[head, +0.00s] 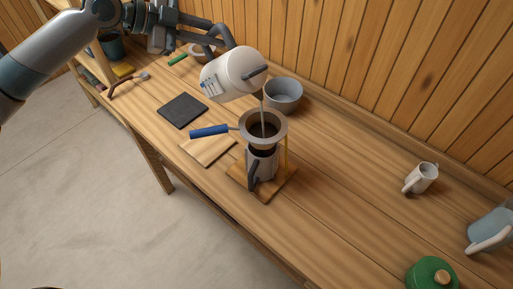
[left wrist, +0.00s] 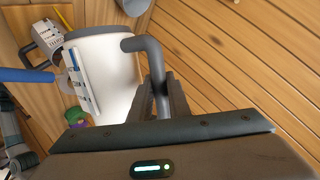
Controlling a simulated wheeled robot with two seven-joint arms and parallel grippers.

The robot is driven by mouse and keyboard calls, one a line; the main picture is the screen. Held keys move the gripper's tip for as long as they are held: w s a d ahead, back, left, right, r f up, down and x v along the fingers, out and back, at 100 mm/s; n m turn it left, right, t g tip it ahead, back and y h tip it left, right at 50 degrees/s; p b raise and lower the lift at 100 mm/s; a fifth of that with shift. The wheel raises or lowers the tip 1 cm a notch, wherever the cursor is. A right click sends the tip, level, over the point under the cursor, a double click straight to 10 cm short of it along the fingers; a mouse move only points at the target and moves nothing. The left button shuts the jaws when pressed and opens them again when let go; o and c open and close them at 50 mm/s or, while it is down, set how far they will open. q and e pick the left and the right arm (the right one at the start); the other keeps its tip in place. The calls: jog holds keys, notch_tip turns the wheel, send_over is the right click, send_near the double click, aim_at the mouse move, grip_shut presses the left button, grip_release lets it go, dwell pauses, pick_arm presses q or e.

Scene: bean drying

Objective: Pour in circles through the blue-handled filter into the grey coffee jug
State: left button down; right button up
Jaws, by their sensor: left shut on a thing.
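My left gripper (head: 205,43) is shut on the dark handle of a white kettle (head: 229,76). The kettle is tilted, and a thin stream falls from it into the blue-handled filter (head: 283,119). The kettle also shows large in the left wrist view (left wrist: 112,75), with my left gripper (left wrist: 160,95) at its handle. The filter sits in a wooden stand, its blue handle pointing left, with dark contents inside. The grey coffee jug (head: 262,166) stands upright below the filter on the stand's base, its dark handle toward the front. My right gripper is not in view.
A grey bowl (head: 284,97) stands behind the filter. A dark slab (head: 182,111) and a wooden board (head: 205,150) lie to the left. A white mug (head: 421,178), a blue-grey pitcher (head: 489,230) and a green lidded pot (head: 432,274) are at right. The bench between is clear.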

pick_arm(q)
jog(key=shift+d+r, duration=0.2)
jog(key=shift+d, duration=0.1)
dwell(0.4)
jog(key=shift+w+d, duration=0.2)
jog(key=shift+d, duration=0.6)
jog(key=shift+w+d+p, duration=0.1)
jog(key=shift+w+p, duration=0.15)
jog(key=shift+p, duration=0.05)
jog(key=shift+w+d, duration=0.25)
jog(key=shift+w, duration=0.6)
dwell(0.5)
